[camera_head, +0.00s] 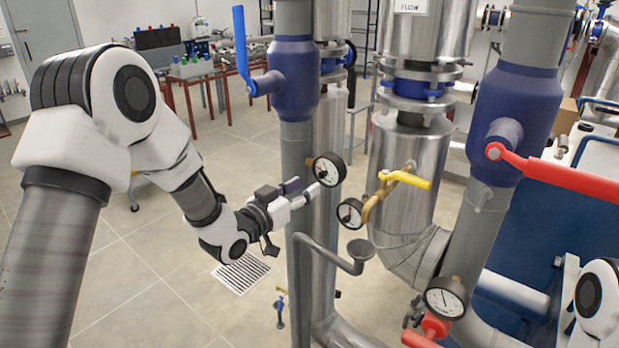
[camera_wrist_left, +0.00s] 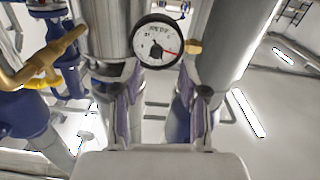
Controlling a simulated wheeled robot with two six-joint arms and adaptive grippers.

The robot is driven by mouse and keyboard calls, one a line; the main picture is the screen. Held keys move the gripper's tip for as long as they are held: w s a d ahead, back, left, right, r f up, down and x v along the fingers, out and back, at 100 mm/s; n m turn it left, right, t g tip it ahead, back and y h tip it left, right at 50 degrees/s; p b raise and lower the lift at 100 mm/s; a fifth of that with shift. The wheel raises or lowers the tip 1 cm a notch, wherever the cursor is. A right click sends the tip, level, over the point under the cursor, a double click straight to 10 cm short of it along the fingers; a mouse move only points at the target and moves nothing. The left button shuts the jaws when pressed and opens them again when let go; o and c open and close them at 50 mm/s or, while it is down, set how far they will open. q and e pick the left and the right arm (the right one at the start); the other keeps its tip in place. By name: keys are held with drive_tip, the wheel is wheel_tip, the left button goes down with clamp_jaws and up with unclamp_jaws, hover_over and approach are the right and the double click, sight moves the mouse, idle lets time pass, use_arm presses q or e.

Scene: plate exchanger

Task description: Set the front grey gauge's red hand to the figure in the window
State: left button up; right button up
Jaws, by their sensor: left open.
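The gauge (camera_head: 329,169) with a black rim and white face sits at the left grey pipe (camera_head: 298,240) in the head view. In the left wrist view I take it to be the gauge (camera_wrist_left: 157,42) beyond my fingers, joined by a brass fitting to a grey pipe. A red hand points right and slightly down there; the small figures are unreadable. My left gripper (camera_head: 304,188) is open and empty, its tips close to the gauge's left side. In the wrist view its purple-padded fingers (camera_wrist_left: 158,88) stand apart, short of the dial. My right gripper is out of view.
A second gauge (camera_head: 350,213) sits below by a brass valve with a yellow handle (camera_head: 408,179). A third gauge (camera_head: 446,297) is lower right by a red valve. A grey funnel pipe (camera_head: 330,256) crosses below my gripper. A blue lever (camera_head: 242,48) and red lever (camera_head: 560,176) stick out above.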

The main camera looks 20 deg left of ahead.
sight(321, 175)
use_arm(q)
drive_tip(key=w+d, duration=0.1)
drive_tip(key=w+d+r+p, duration=0.1)
drive_tip(key=w, duration=0.1)
drive_tip(key=shift+w, duration=0.2)
drive_tip(key=shift+w+d+f+p, duration=0.1)
drive_tip(key=shift+w+f+p, duration=0.05)
drive_tip(key=shift+w+p, duration=0.2)
drive_tip(key=shift+w+f, duration=0.2)
drive_tip(key=shift+s+r, duration=0.15)
clamp_jaws()
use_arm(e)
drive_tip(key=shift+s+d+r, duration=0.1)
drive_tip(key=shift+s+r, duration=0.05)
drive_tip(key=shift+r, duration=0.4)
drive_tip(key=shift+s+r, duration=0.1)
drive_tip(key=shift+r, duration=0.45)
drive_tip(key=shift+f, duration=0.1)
